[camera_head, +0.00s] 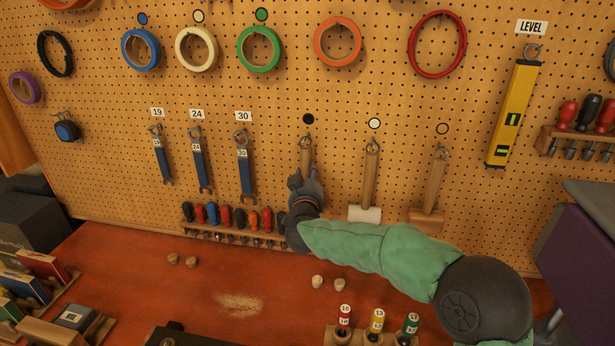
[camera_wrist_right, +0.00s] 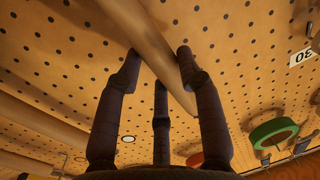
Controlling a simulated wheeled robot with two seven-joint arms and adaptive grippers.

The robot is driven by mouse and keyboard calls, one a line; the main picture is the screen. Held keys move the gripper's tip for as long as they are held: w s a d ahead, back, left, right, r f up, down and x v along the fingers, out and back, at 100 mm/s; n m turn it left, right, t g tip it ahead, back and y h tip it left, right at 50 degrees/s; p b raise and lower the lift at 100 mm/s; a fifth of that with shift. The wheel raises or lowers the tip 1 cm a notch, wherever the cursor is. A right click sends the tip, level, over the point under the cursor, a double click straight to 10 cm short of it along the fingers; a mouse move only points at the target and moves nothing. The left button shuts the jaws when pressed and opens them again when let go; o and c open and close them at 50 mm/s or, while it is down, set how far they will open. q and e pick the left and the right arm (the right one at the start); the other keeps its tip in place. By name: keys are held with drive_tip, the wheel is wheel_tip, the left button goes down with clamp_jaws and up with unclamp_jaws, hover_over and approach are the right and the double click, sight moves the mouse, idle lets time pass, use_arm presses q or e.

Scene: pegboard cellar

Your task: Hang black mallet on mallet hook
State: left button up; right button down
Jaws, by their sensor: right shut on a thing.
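The black mallet shows as a wooden handle (camera_head: 306,151) upright against the pegboard, under a black dot label (camera_head: 308,118). Its top end is at the mallet hook (camera_head: 307,137); I cannot tell whether it is on the hook. Its head is hidden behind my gripper and arm. My right gripper (camera_head: 304,184) is shut on the handle. In the right wrist view the gripper's dark fingers (camera_wrist_right: 158,75) close around the handle (camera_wrist_right: 155,45), which runs diagonally between them. My left gripper is not in view.
A white mallet (camera_head: 364,214) and a wooden mallet (camera_head: 427,219) hang just right. Wrenches (camera_head: 243,165) hang left, above a screwdriver rack (camera_head: 235,236). Tape rolls (camera_head: 261,48) hang above. The red bench (camera_head: 130,275) has small pegs (camera_head: 318,282) and open space.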

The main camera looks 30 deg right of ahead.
drive_tip(key=shift+r, duration=0.1)
drive_tip(key=c, duration=0.7)
unclamp_jaws()
drive_tip(key=v, duration=1.2)
